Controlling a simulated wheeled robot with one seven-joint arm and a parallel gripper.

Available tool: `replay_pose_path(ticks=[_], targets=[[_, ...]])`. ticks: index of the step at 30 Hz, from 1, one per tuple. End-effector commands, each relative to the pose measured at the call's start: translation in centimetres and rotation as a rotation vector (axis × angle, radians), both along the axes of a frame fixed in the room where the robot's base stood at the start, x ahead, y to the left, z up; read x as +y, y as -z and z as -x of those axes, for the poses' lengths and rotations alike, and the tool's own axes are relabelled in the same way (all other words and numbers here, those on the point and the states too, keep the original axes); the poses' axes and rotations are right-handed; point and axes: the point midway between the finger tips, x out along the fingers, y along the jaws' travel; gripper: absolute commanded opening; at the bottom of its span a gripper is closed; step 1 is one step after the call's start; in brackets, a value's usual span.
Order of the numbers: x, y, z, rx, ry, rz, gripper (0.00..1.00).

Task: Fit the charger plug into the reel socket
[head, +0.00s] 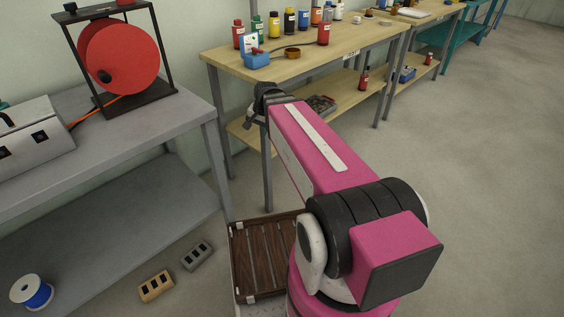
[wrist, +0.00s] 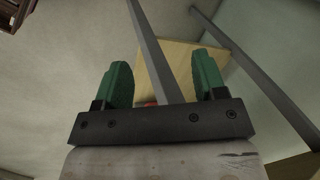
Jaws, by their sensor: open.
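The red cable reel (head: 122,55) stands in a black frame on the grey bench at the left. An orange cable runs from it towards a pale grey box (head: 38,142) with dark square openings at the left edge; I cannot tell which opening is the reel socket. I cannot make out the charger plug in either view. My gripper (head: 262,98) is at the end of my pink arm, in front of the wooden table's near end. In the wrist view my gripper (wrist: 163,78) has its green fingers wide apart with nothing held between them.
The wooden table (head: 340,45) carries several bottles and a blue item (head: 257,60). Its grey leg (wrist: 155,50) crosses between my fingers in the wrist view. Two small blocks, beige (head: 156,286) and grey (head: 197,255), and a blue spool (head: 32,292) lie low at left. Floor at right is clear.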

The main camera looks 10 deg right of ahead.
Motion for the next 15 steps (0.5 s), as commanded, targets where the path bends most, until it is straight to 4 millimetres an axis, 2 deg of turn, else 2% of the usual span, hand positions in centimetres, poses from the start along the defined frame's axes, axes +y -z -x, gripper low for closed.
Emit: replay_pose_path(ticks=[1, 6, 10, 15], targets=[[-1.2, 1.7, 1.9, 0.014, -0.056, 0.039, 0.65], [-4.6, 6.4, 6.5, 0.058, -0.284, 0.162, 0.65], [-6.3, 8.6, 9.1, 0.090, -0.416, 0.220, 0.65], [-7.4, 9.8, 10.6, 0.111, -0.501, 0.251, 0.65]])
